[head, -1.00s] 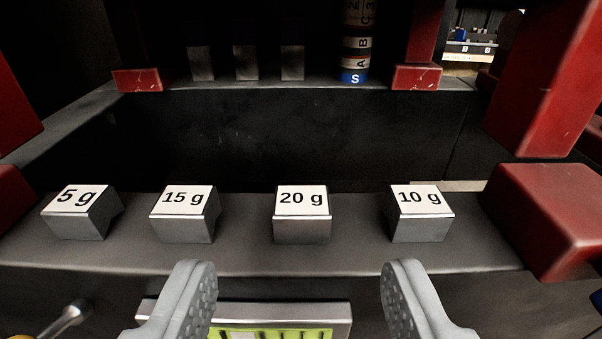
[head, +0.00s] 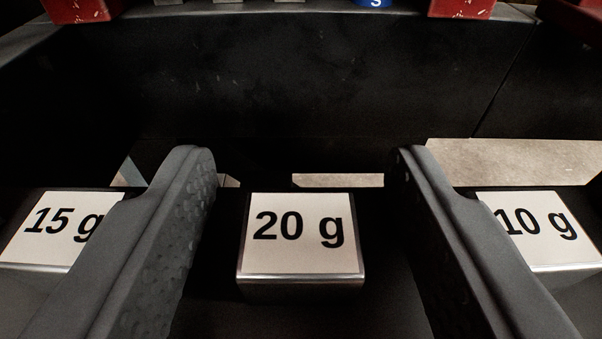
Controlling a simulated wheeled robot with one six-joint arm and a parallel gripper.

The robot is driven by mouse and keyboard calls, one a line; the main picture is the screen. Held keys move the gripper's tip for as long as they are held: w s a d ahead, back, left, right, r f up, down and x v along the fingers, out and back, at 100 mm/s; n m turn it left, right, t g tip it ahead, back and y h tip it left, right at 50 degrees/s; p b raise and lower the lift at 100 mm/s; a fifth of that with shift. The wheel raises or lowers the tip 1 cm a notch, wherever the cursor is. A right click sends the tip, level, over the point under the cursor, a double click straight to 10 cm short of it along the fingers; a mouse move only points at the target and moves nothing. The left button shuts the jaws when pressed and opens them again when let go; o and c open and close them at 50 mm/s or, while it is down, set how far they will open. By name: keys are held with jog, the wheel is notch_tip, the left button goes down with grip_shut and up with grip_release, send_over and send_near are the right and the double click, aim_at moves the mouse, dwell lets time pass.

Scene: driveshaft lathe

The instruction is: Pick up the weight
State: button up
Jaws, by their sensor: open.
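The 20 g weight (head: 301,278), a metal block with a white label on its slanted top, stands on the dark ledge in the middle of the head view. My gripper (head: 302,165) is open. Its two grey, dimpled fingers stand to the left and right of the 20 g weight, with a visible gap on each side. The 15 g weight (head: 40,235) is at the left, partly hidden by my left finger. The 10 g weight (head: 555,232) is at the right, partly hidden by my right finger.
A dark wall (head: 290,85) rises behind the ledge. Red blocks (head: 82,8) (head: 462,8) and a blue piece (head: 374,3) show at the top edge. The neighbouring weights are close to the outer sides of my fingers.

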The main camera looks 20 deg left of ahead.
jog(key=c, duration=1)
jog(key=shift+r, duration=0.1)
jog(key=shift+c, duration=0.2)
